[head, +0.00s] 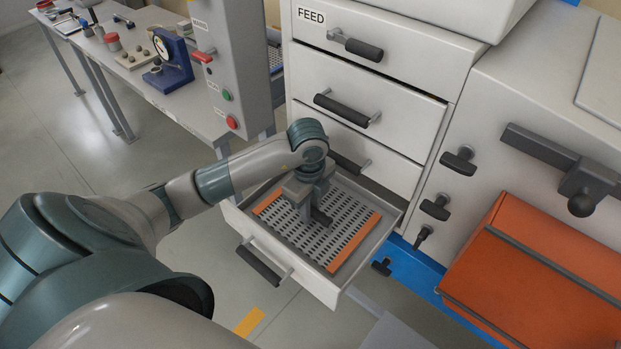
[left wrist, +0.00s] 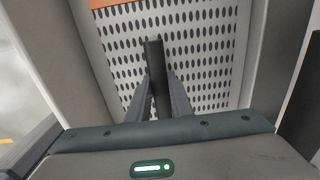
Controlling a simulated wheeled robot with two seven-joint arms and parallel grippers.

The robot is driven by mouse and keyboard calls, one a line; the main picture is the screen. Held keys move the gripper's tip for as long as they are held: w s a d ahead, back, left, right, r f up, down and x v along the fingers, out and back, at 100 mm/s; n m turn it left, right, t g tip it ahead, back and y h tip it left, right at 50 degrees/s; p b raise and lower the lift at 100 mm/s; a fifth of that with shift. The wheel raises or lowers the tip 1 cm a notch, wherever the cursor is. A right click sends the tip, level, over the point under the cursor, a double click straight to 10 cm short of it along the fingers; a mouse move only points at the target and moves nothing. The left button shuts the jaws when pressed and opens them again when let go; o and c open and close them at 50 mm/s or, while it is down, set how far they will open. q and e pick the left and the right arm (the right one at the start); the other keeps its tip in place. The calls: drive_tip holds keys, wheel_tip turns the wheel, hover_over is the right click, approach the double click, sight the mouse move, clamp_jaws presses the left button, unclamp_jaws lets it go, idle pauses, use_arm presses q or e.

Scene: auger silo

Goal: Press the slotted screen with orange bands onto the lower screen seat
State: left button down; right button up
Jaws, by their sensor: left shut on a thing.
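The slotted screen (head: 340,231) has an orange band along each of two opposite sides. It lies inside the pulled-out lowest drawer (head: 291,281), its edges close to the drawer walls. My left gripper (head: 314,219) is above the middle of the screen, pointing down, shut on the screen's dark handle. In the left wrist view the two fingers (left wrist: 163,97) close on the dark upright handle, with the slotted surface (left wrist: 205,50) behind. The lower screen seat is hidden under the screen, so I cannot tell whether the screen is fully down. My right gripper is not in view.
Above the open drawer are closed drawers with dark handles, the top one marked FEED (head: 380,45). An orange box (head: 545,270) stands at the right. A bench (head: 165,100) with a blue gauge (head: 170,60) is at the back left. The floor left of the drawer is clear.

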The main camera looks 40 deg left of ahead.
use_arm(q)
drive_tip(key=c, duration=1.5)
unclamp_jaws()
drive_tip(key=shift+f, duration=0.1)
drive_tip(key=shift+r, duration=0.6)
drive_tip(key=shift+s+r+b, duration=0.15)
drive_tip(key=shift+r+b, duration=0.3)
drive_tip(key=shift+r, duration=3.6)
drive_tip(key=shift+s+r+b, duration=0.15)
drive_tip(key=shift+r+b, duration=0.3)
drive_tip(key=shift+r, duration=3.6)
